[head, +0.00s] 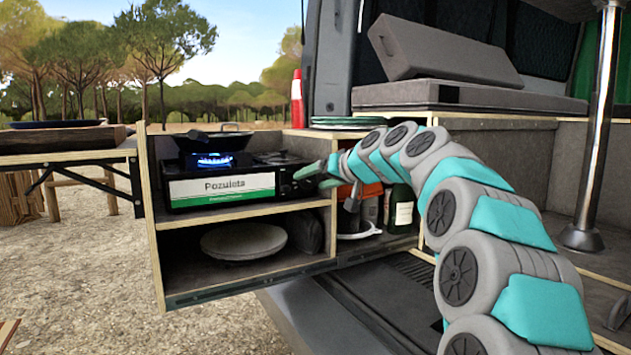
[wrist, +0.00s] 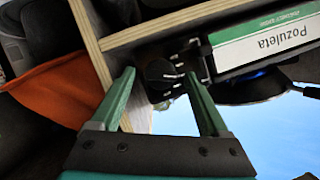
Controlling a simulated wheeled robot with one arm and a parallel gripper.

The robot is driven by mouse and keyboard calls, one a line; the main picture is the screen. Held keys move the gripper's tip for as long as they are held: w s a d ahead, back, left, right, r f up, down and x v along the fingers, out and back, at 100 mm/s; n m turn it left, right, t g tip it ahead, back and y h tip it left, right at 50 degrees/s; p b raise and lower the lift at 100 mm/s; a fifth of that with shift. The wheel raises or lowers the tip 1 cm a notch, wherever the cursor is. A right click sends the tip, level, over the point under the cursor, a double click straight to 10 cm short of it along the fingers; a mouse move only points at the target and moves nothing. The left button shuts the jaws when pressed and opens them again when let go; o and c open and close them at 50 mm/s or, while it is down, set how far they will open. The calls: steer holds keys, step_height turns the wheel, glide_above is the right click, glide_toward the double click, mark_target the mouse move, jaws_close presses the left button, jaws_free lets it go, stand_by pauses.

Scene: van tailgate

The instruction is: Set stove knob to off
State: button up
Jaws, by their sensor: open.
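The black camping stove (head: 222,188) with a white and green "Pozuleta" front sits on the pull-out shelf. A blue flame (head: 209,160) burns under a dark pan (head: 214,138). In the wrist view the round black stove knob (wrist: 158,70), with pale marks around it, shows at the stove's end. My gripper (wrist: 159,76) is open, its two green fingers framing the knob. I cannot tell whether they touch it. In the head view my gripper (head: 313,177) is at the stove's right end, where the knob is not clearly seen. The knob's exact setting is unclear.
The wooden shelf unit (head: 245,210) holds a round plate (head: 243,241) below. A red bottle (head: 297,98) and green plates (head: 347,122) are behind. A chrome post (head: 598,130) stands right.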

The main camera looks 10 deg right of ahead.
steer(key=shift+c, duration=0.4)
jaws_close()
